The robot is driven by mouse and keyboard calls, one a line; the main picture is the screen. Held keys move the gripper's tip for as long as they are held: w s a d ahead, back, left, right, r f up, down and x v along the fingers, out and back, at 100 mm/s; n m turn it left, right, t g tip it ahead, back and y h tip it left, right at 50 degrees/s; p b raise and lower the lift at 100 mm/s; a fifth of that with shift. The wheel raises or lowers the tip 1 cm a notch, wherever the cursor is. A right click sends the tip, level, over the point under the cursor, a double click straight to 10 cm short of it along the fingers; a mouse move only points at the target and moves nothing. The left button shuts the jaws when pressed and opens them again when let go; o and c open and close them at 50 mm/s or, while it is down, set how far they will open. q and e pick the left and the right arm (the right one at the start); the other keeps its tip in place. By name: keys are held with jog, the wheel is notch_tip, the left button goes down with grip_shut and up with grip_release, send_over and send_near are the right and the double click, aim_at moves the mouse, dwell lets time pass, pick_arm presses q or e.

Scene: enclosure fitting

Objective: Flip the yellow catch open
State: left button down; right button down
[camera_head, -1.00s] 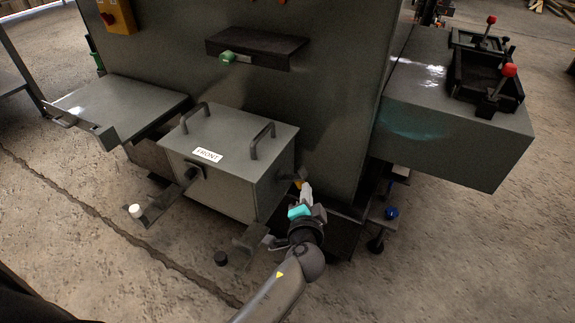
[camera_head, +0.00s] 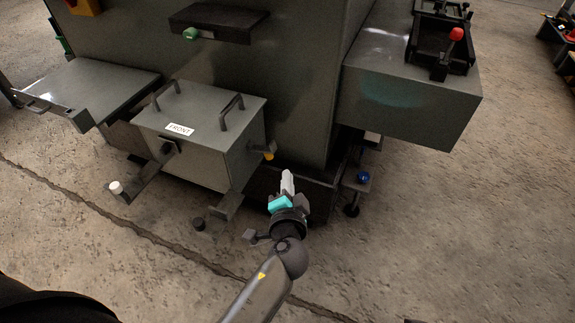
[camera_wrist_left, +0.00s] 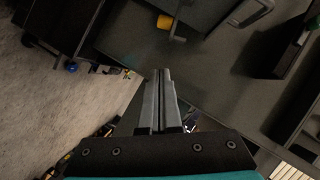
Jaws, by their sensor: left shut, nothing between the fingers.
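The yellow catch (camera_head: 269,156) is a small yellow piece on a dark bracket at the right side of the grey box marked FRONT (camera_head: 238,163). It also shows at the top of the left wrist view (camera_wrist_left: 165,22). I cannot tell whether it is flipped open. My left gripper (camera_head: 288,176) is shut and empty, just to the right of and below the catch in the head view, with a visible gap. In the left wrist view its fingers (camera_wrist_left: 162,75) point towards the box side, with the catch beyond the tips. My right gripper is not in view.
The box lid carries two dark handles (camera_head: 231,103). A grey cabinet (camera_head: 410,100) juts out at the right, with a blue knob (camera_head: 363,177) below it. A flat shelf (camera_head: 100,88) sticks out at the left. Open concrete floor lies in front.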

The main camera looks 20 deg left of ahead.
pick_arm(q)
jog(key=shift+v, duration=1.75)
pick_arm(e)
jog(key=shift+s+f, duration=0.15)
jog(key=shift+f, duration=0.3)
pick_arm(q)
jog(key=shift+s+f, duration=0.1)
jog(key=shift+f, duration=0.05)
